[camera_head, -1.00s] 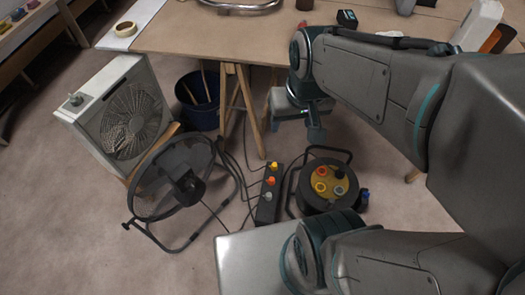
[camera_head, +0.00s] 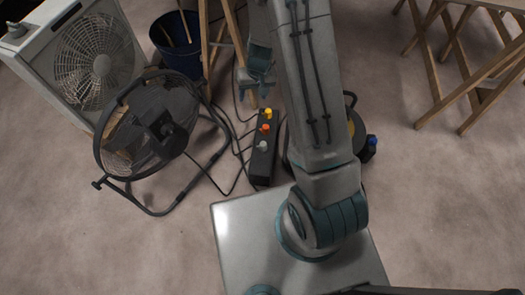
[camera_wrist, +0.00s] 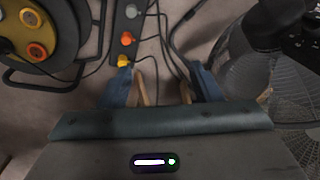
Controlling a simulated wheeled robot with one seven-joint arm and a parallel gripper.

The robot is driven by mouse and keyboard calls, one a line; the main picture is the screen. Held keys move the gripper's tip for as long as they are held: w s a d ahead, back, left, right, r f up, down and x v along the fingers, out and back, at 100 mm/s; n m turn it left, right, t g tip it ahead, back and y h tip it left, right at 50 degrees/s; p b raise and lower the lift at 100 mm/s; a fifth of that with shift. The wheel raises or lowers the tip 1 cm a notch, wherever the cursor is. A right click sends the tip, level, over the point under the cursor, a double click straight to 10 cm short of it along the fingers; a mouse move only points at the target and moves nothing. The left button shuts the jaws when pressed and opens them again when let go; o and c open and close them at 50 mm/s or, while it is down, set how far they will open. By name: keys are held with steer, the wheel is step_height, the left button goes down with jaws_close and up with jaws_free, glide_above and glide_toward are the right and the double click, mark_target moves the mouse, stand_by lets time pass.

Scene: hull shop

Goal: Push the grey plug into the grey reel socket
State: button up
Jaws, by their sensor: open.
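The grey plug (camera_head: 262,146) sits in the black power strip (camera_head: 261,168), at the near end of a row with an orange and a yellow plug. It also shows at the top of the wrist view (camera_wrist: 131,11). The cable reel (camera_head: 355,128) is mostly hidden behind my arm in the head view. Part of its yellow face (camera_wrist: 12,28) shows in the wrist view with two orange-toned sockets; I cannot make out the grey socket. My gripper (camera_wrist: 162,88) is open and empty, apart from the plugs, beyond the yellow end of the strip.
A round black fan (camera_head: 150,130) stands left of the strip, with cables between. A white box fan (camera_head: 92,60), a dark blue bucket (camera_head: 180,45) and wooden trestle legs (camera_head: 222,45) are behind. Floor at the right is clear up to another wooden trestle (camera_head: 470,60).

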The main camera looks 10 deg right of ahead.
steer(key=h+b, duration=0.2)
steer(key=b, duration=0.4)
glide_above(263, 144)
step_height(263, 144, down, 23)
steer(key=shift+s+a+g, duration=0.15)
steer(key=shift+a+g, duration=0.05)
steer(key=shift+g, duration=0.2)
steer(key=shift+f, duration=0.15)
step_height(263, 144, down, 9)
steer(key=b, duration=0.3)
steer(key=shift+r+b, duration=0.2)
steer(key=shift+b, duration=0.15)
steer(key=shift+w+d+f+b, duration=0.15)
steer(key=shift+f+b, duration=0.55)
steer(key=shift+f, duration=0.6)
steer(key=shift+w+d+f+b, duration=0.1)
steer(key=shift+f+b, duration=0.6)
steer(key=shift+f, duration=0.55)
steer(key=c, duration=1)
